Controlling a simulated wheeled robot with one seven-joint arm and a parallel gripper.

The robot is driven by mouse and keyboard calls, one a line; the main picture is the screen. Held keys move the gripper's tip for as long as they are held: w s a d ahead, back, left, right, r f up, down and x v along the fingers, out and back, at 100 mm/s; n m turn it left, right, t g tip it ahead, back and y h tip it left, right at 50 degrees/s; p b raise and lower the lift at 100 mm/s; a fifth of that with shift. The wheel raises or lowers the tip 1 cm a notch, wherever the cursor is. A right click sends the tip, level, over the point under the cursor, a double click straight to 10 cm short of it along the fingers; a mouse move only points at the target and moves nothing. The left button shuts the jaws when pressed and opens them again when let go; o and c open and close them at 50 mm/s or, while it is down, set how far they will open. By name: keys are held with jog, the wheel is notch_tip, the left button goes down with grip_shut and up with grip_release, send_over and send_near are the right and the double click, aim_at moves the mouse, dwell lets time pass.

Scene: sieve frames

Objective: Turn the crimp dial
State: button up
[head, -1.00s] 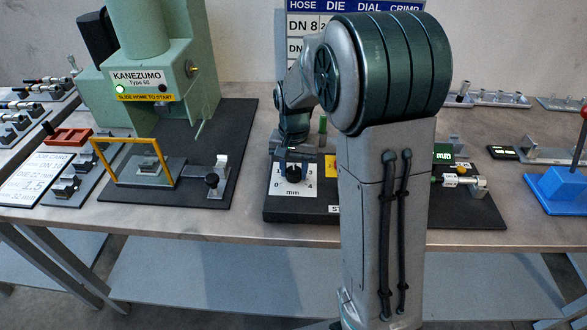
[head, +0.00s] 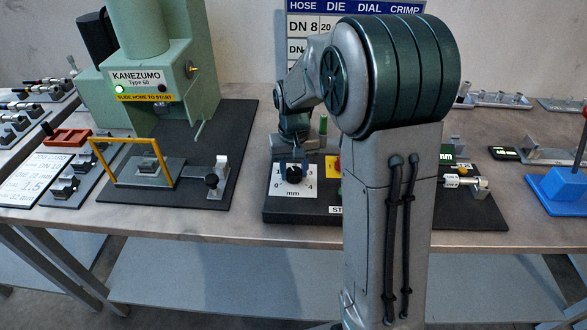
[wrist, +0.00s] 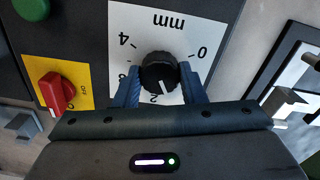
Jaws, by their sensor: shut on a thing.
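The crimp dial is a black ribbed knob (wrist: 158,72) on a white plate (wrist: 205,30) marked "mm", with 0 and 4 legible. A white mark on the knob points toward my gripper's palm, close to a partly hidden figure that looks like 2. My gripper (wrist: 159,82) is shut on the knob, one blue finger on each side. In the head view the dial (head: 294,174) is at the front left of a dark control base, with my gripper (head: 293,163) at it from above and behind.
A red switch on a yellow plate (wrist: 66,90) and a green button (wrist: 31,8) sit beside the dial plate. The green press (head: 150,70) with its yellow-framed guard (head: 130,140) stands left. A blue block with a lever (head: 560,188) is at the right.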

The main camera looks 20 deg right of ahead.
aim_at(294, 171)
jog(key=shift+r, duration=0.1)
jog(key=o, duration=1)
notch_tip(294, 171, up, 14)
